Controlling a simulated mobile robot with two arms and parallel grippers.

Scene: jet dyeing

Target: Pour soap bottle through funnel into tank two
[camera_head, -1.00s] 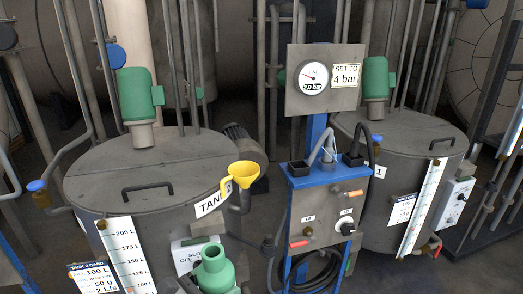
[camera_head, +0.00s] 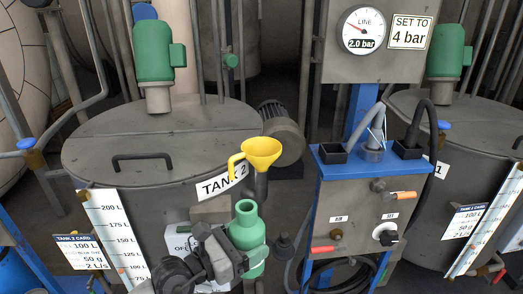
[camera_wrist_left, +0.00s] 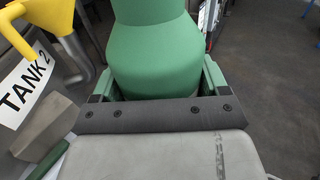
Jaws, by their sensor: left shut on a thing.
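A green soap bottle (camera_head: 247,232) stands upright in the head view, its open mouth at the top. My left gripper (camera_head: 240,258) is shut on the bottle's body; in the left wrist view the bottle (camera_wrist_left: 155,50) sits between the two fingers. A yellow funnel (camera_head: 262,152) sits on a dark inlet pipe at the right side of tank two (camera_head: 140,155), above and slightly right of the bottle mouth. The funnel also shows in the left wrist view (camera_wrist_left: 55,25). Bottle and funnel are apart. My right gripper is not in view.
A blue-framed control box (camera_head: 362,205) with sockets, cables and a knob stands right of the funnel. A gauge panel (camera_head: 375,42) rises above it. Tank two's level scale (camera_head: 118,240) and card (camera_head: 84,252) are at the left. Another tank (camera_head: 460,130) stands at the right.

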